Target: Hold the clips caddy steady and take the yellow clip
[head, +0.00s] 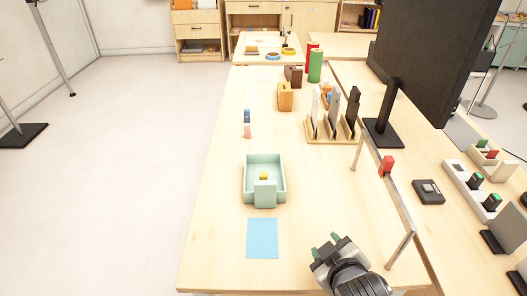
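The mint-green clips caddy (280,186) stands on the wooden table, left of the middle of the head view. It is an open tray with a raised block at its near side. A small yellow clip (264,175) shows inside it, just behind that block, which may hide part of it. My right gripper (325,244) is low in the view, to the right of and nearer than the caddy. Its green-tipped fingers look apart with nothing between them, and it does not touch the caddy. My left gripper is out of view.
A light-blue sheet (262,238) lies in front of the caddy. A thin metal frame with a red clip (387,165) stands to the right. A wooden rack (330,138) with dark upright pieces and a black screen (430,60) stand beyond. The table around the caddy is clear.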

